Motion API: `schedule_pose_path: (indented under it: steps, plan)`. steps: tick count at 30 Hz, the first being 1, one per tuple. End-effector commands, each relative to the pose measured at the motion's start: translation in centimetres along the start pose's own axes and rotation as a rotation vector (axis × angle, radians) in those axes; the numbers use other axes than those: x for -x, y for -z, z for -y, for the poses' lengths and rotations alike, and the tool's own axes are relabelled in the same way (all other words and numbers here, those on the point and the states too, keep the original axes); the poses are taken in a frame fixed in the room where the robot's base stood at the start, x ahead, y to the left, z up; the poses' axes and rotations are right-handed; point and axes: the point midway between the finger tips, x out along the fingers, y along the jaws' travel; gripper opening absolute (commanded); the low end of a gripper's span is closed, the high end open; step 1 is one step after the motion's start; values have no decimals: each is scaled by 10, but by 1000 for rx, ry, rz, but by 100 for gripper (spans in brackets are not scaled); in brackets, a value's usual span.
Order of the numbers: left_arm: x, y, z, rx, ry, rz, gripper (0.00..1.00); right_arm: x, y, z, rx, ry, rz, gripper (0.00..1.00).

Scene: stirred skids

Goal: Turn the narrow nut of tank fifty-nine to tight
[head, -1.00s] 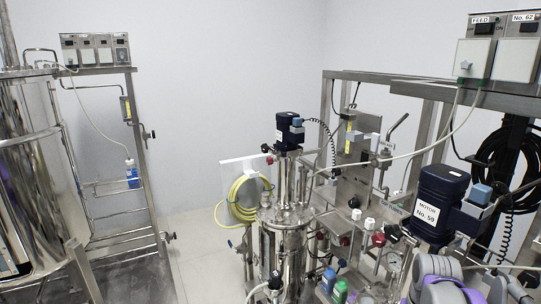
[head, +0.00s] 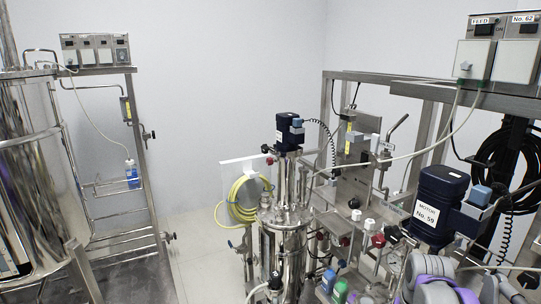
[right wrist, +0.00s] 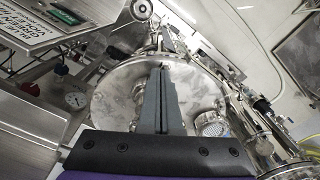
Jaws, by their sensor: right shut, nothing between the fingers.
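The dark blue motor labelled No. 59 (head: 432,210) stands at the right of the head view, above the tank's fittings. My right arm shows in grey and purple just below it, and its gripper is hidden there. In the right wrist view my right gripper (right wrist: 163,72) is shut and empty, its fingers over a round steel tank lid (right wrist: 115,95). Small fittings sit around the lid's rim, and a mesh-like port (right wrist: 212,126) is on its right. I cannot pick out the narrow nut. My left gripper is not in view.
A large steel tank (head: 35,180) is at left. Floor between is clear.

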Motion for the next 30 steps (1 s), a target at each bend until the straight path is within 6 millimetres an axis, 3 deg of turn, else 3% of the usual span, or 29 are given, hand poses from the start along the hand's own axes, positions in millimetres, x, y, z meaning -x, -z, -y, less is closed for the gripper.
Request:
schedule_pose_path:
  steps: [7, 20, 30]
  plan:
    - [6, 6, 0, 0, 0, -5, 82, 9, -2, 1, 0, 0, 0, 0]
    - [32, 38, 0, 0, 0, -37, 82, 60, -1, 1, -1, 1, -2, 0]
    - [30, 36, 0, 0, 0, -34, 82, 59, -3, -1, -2, -1, 2, 0]
